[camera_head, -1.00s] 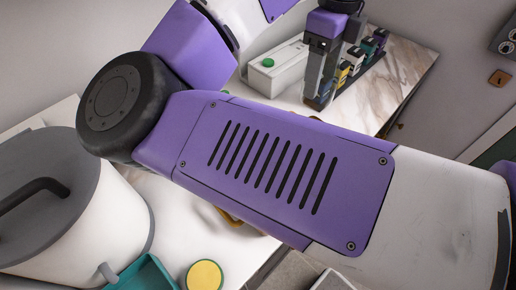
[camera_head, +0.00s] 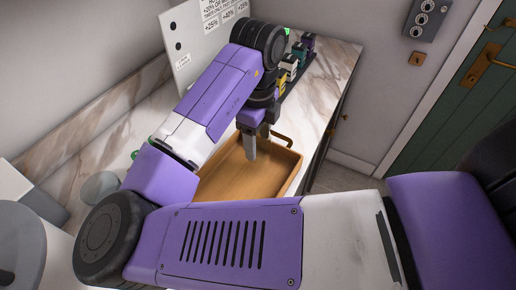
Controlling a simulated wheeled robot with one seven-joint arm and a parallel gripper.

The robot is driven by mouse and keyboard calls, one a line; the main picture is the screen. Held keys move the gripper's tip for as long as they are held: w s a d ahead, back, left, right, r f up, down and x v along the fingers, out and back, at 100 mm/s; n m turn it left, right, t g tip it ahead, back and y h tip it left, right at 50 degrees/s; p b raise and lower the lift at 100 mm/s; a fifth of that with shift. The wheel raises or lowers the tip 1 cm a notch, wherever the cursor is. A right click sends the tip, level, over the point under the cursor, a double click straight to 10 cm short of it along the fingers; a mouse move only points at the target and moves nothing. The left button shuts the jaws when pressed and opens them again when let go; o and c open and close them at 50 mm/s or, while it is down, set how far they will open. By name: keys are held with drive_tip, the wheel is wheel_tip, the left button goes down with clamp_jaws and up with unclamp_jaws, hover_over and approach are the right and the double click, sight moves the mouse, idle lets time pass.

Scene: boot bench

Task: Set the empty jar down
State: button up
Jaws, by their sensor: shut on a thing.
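My gripper (camera_head: 258,145) points down over the wooden tray (camera_head: 226,198), near its far edge. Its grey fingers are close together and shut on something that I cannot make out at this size. I cannot clearly identify the empty jar in this view. My own arm covers the front part of the tray and much of the counter. Whether the held thing touches the tray cannot be told.
Several small coloured items stand in a row on a dark rack (camera_head: 285,92) behind the gripper. A pale round object (camera_head: 100,187) stands on the marble counter (camera_head: 335,72) at left. Bare counter lies right of the rack.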

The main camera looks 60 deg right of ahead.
sight(258, 151)
drive_tip(key=shift+f, duration=2)
drive_tip(key=shift+f, duration=0.2)
drive_tip(key=o, duration=1.6)
drive_tip(key=shift+c, duration=0.2)
wheel_tip(258, 151, up, 12)
drive_tip(key=shift+r+b, duration=0.25)
drive_tip(key=shift+b, duration=0.1)
